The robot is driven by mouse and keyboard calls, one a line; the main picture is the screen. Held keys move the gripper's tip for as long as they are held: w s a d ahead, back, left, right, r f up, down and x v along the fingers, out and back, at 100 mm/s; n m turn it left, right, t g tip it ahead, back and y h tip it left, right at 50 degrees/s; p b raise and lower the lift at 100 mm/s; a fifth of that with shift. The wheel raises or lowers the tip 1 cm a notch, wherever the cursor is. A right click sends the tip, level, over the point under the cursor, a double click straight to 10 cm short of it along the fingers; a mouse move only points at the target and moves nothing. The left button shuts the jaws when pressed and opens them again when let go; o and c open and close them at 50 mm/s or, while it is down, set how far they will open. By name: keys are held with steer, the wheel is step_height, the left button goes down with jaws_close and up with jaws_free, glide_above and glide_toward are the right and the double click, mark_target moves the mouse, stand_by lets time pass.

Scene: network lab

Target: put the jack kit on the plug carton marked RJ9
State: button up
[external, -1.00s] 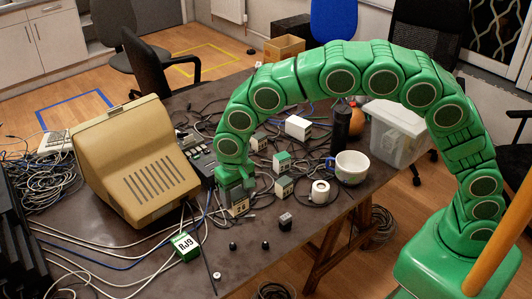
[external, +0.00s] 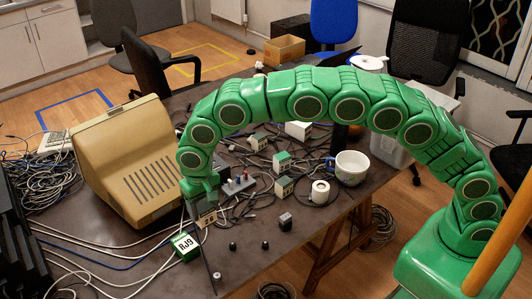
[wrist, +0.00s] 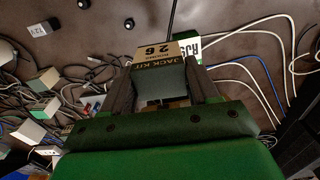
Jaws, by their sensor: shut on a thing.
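My gripper (external: 202,203) is shut on the jack kit (external: 207,218), a small tan and grey box. In the wrist view my gripper (wrist: 160,70) has one dark finger on each side of the jack kit (wrist: 160,50), and its label reads JACK KIT 26. The plug carton marked RJ9 (external: 185,246) is green and white and stands on the table, just in front of and left of the kit in the external view. In the wrist view the RJ9 carton (wrist: 190,46) is partly hidden behind the kit. The height of the kit above the table is hard to tell.
A beige monitor (external: 140,165) stands close on the left of my gripper. Cables lie around the RJ9 carton. A small dark box (external: 285,221) sits near the front edge.

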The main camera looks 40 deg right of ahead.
steer(key=shift+w+a+f, duration=0.85)
steer(key=shift+w+f, duration=0.05)
steer(key=shift+f, duration=0.2)
steer(key=shift+w+a+f, duration=0.85)
steer(key=shift+a+f, duration=0.05)
steer(key=shift+f, duration=0.25)
steer(key=shift+w+a+f, duration=0.85)
steer(key=shift+w+f, duration=0.05)
steer(key=shift+f, duration=0.2)
steer(key=shift+w+a+f, duration=0.25)
steer(key=shift+f, duration=1.6)
steer(key=shift+f, duration=0.1)
steer(key=o, duration=1.1)
